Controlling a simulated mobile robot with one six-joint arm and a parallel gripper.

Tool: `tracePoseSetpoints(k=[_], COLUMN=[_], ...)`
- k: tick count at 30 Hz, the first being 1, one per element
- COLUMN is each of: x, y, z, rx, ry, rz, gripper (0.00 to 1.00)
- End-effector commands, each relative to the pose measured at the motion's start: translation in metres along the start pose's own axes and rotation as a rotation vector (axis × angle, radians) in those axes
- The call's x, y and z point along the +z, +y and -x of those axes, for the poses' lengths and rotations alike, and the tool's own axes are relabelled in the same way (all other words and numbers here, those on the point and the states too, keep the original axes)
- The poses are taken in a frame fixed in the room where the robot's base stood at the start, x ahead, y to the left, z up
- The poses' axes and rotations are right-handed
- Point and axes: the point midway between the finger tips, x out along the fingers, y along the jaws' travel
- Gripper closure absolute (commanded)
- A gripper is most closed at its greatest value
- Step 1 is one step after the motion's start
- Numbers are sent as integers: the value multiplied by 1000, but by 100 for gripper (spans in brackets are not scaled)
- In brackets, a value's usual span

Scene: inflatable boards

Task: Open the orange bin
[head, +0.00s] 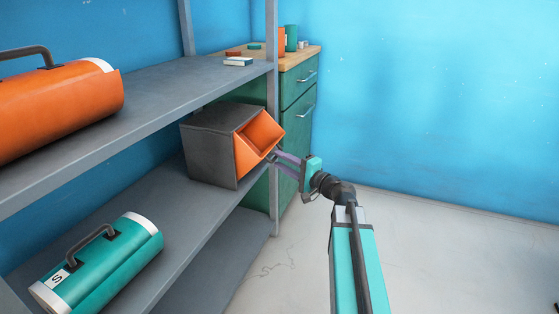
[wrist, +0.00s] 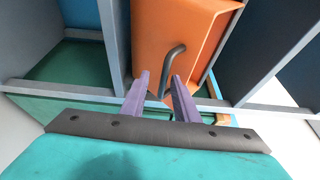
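The orange bin (head: 243,150) is an orange tilting drawer in a grey housing (head: 208,149) on the lower shelf. Its front leans out at the top, and an orange hollow shows inside. It also fills the upper middle of the wrist view (wrist: 172,25). A dark bent handle (wrist: 174,58) sticks out from its front. My gripper (head: 276,157) is at the bin's front edge. Contact with the handle cannot be told for sure.
An orange cylinder (head: 60,100) with a handle lies on the upper shelf (head: 180,85), and a teal one (head: 110,265) on the lower shelf (head: 215,210). A shelf post (head: 272,110) stands beside the bin. A green cabinet (head: 298,115) is behind. The floor (head: 440,240) at right is clear.

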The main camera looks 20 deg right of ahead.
Motion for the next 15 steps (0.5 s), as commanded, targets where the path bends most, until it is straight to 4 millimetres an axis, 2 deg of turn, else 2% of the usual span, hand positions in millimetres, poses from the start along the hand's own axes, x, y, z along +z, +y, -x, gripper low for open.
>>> tracePoseSetpoints(k=[15], x=[1], y=[-1], z=[79], rx=[2], ry=[2], rz=[-2], gripper=[72])
